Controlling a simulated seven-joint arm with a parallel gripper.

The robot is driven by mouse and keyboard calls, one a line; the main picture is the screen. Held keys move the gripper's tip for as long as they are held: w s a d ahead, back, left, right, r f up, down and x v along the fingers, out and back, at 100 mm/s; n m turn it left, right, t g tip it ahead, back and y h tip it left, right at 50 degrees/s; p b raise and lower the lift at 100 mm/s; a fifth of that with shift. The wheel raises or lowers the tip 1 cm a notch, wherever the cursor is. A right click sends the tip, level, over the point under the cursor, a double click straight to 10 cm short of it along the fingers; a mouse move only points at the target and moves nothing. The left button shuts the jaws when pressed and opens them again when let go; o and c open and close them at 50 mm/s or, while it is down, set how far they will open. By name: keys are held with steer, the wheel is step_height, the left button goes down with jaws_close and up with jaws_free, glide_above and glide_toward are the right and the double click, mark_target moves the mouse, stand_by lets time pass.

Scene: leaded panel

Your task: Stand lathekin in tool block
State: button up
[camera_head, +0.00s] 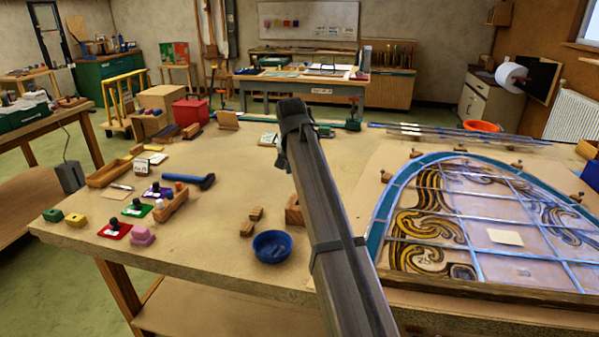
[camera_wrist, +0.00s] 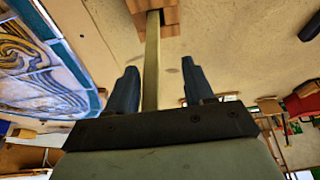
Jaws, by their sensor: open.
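The lathekin, a thin flat olive-tan strip (camera_wrist: 151,62), shows in the wrist view between the fingers of my gripper (camera_wrist: 158,88). Its far end meets the wooden tool block (camera_wrist: 172,17) at the top of that view and appears to stand in it. My gripper is open, with one dark finger on each side of the strip. The strip lies closer to the left finger; I cannot tell whether they touch. In the head view, a wooden block (camera_head: 293,212), probably the tool block, is partly hidden behind my arm. My gripper and the lathekin are hidden there.
A blue bowl (camera_head: 272,247) and small wooden blocks (camera_head: 251,219) are near the partly hidden block. The leaded panel (camera_head: 480,215) fills the right of the bench. A hammer (camera_head: 189,179) and several small coloured items lie at left. The bench between them is mostly clear.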

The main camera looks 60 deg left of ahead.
steer(key=v, duration=1.1)
steer(key=shift+r, duration=0.3)
steer(key=shift+d, duration=0.1)
